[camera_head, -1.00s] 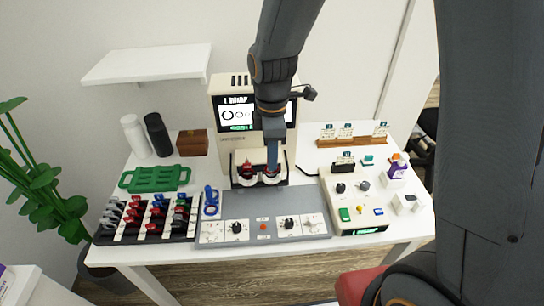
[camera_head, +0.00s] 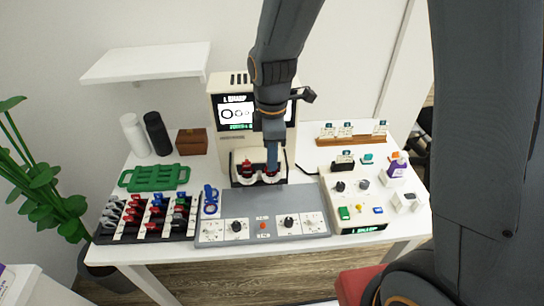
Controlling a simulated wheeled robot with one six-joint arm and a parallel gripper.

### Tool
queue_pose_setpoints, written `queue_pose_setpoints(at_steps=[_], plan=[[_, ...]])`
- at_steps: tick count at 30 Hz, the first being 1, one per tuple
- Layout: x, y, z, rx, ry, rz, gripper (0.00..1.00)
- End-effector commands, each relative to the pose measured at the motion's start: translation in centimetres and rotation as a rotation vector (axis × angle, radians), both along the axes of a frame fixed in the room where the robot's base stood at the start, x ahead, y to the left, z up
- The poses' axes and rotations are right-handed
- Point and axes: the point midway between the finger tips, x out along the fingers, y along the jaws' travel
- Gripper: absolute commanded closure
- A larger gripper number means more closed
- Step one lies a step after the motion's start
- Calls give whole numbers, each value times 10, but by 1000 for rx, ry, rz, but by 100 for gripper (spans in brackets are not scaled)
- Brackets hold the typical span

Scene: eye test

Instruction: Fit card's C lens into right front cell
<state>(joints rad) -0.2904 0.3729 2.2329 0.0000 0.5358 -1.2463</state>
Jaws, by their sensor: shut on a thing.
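The cream test machine (camera_head: 226,145) stands at the back of the table, with a row of round shapes on its screen. At its front is a dark holder with two round cells. A red-handled lens (camera_head: 246,169) is in the left cell. My gripper (camera_head: 272,167) points down over the right front cell (camera_head: 271,178). It is shut on a lens that it mostly hides; a little red shows at its tip. Whether this lens is seated, I cannot tell. A card (camera_head: 344,157) stands in the slot of the right console; its print is too small to read.
A dark lens rack (camera_head: 150,222) with red, blue, green and grey handles lies front left. A grey panel (camera_head: 263,203) with knobs lies in front of the machine. Further cards (camera_head: 380,127) stand in a wooden holder back right. A green tray (camera_head: 154,178) and two bottles stand left.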

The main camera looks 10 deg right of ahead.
Motion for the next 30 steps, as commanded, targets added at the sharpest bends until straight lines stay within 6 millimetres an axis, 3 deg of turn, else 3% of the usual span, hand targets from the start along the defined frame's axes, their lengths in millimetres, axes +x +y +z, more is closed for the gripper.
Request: queue_pose_setpoints(at_steps=[30], plan=[[0,0,-22,0,0,0,100]])
